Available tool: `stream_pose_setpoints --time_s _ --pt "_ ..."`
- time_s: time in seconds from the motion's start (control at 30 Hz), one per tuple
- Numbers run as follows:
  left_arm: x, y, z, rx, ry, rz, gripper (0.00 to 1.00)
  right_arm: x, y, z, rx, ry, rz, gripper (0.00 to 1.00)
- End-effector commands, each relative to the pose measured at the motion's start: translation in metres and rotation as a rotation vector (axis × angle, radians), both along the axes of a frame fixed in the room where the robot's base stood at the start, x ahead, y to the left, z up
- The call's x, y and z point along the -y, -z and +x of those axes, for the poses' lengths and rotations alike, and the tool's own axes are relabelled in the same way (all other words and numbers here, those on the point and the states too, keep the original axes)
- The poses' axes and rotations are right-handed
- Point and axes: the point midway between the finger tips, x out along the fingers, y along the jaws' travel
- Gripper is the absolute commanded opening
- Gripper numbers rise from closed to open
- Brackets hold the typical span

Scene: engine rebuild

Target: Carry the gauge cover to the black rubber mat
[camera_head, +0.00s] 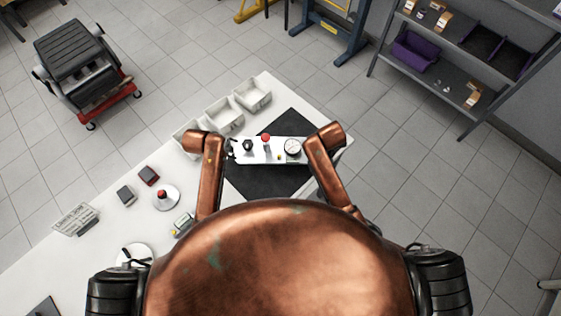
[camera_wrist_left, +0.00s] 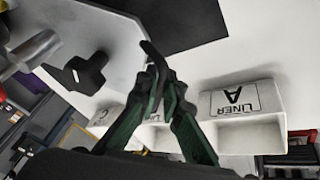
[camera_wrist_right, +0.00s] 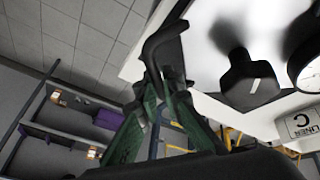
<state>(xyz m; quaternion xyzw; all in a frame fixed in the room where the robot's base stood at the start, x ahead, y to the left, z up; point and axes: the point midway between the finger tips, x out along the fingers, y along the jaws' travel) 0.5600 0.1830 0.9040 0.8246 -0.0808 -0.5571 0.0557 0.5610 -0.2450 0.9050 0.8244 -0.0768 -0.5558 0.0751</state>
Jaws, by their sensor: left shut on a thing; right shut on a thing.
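The gauge cover (camera_head: 270,157) is a white panel with a round dial, a red knob and black knobs on it. It lies across the black rubber mat (camera_head: 262,185) in the head view; whether it touches the mat I cannot tell. My left gripper (camera_wrist_left: 152,62) is shut on the black handle at the cover's left end. My right gripper (camera_wrist_right: 160,58) is shut on the handle at its right end. The cover also shows in the left wrist view (camera_wrist_left: 112,60) and, with its dial (camera_wrist_right: 307,62), in the right wrist view. My arms hide parts of the mat.
White liner bins (camera_head: 224,116) stand along the table's far edge, behind the mat. On the white table (camera_head: 120,222) to the left are a red button on a round base (camera_head: 164,196), small boxes (camera_head: 148,175) and a white rack (camera_head: 75,219). Shelves (camera_head: 470,50) stand beyond the table.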

Motion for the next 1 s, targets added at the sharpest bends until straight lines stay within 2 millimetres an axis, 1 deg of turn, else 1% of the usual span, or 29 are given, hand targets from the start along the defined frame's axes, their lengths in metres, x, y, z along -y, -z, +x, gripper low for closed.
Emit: stream_pose_setpoints --time_s 0.03,0.1,0.63,1.0 --pt "0.000 0.007 0.002 0.003 0.001 -0.001 0.00 0.000 0.007 0.002 0.003 -0.001 0.000 0.00" --pt "0.000 0.011 0.002 0.003 0.001 -0.001 0.00 0.000 0.011 0.002 0.003 -0.001 0.000 0.00" --pt "0.001 0.012 0.002 0.003 0.001 -0.001 0.00 0.000 0.012 0.002 0.003 0.000 0.000 0.00" --pt "0.001 0.025 0.002 0.001 0.001 -0.001 0.00 0.000 0.025 0.001 0.001 0.000 0.000 0.00"
